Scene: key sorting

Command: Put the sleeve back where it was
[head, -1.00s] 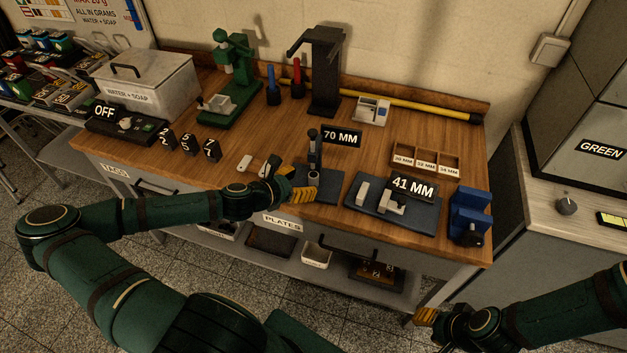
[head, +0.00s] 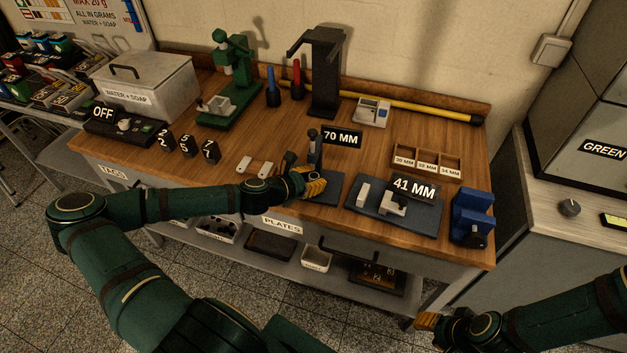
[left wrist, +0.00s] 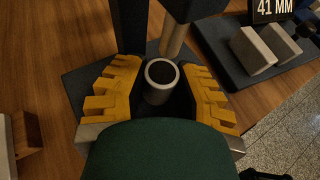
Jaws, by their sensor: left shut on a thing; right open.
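The sleeve (left wrist: 161,78) is a short pale-grey tube with a dark bore, seen in the left wrist view. It stands upright between the yellow fingers of my left gripper (left wrist: 158,92), over the dark plate of the 70 MM gauge. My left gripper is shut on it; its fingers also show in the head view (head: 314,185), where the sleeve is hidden. The gauge's 70 MM display (head: 342,138) is just behind. A wooden tray (head: 428,160) with three labelled compartments is at the right. My right gripper (head: 427,321) is open, off the table's front right.
The 41 MM caliper on its dark mat (head: 425,222) and a blue vise (head: 472,217) stand to the right. The gauge's post (head: 315,150) rises close to my left gripper. Two pale tags (head: 257,166) lie left. Table between gauge and tray is mostly clear.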

